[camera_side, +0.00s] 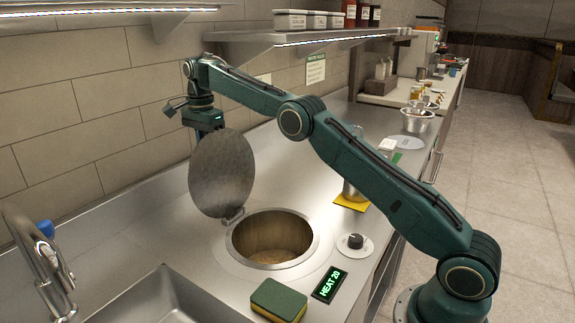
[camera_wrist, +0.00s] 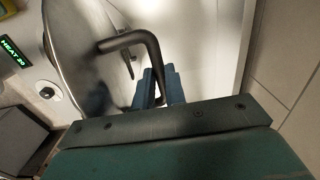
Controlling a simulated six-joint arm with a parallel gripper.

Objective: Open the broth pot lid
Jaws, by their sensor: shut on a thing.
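The broth pot (camera_side: 273,239) is a round well sunk in the steel counter, with its mouth uncovered and brownish contents low inside. Its round grey lid (camera_side: 221,175) stands steeply tilted up on a hinge at the pot's back left rim. My gripper (camera_side: 206,122) is behind the lid's upper part, and its fingertips are hidden there in the side view. In the wrist view my gripper (camera_wrist: 161,85) has its blue fingers shut at the dark bent lid handle (camera_wrist: 135,40). The lid (camera_wrist: 80,55) fills the left of that view.
A yellow-green sponge (camera_side: 279,300), a lit HEAT 20 display (camera_side: 329,285) and a dial knob (camera_side: 355,242) lie near the pot. A sink with a tap (camera_side: 45,255) is at front left. A wall shelf (camera_side: 300,38) hangs above the counter behind my arm.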

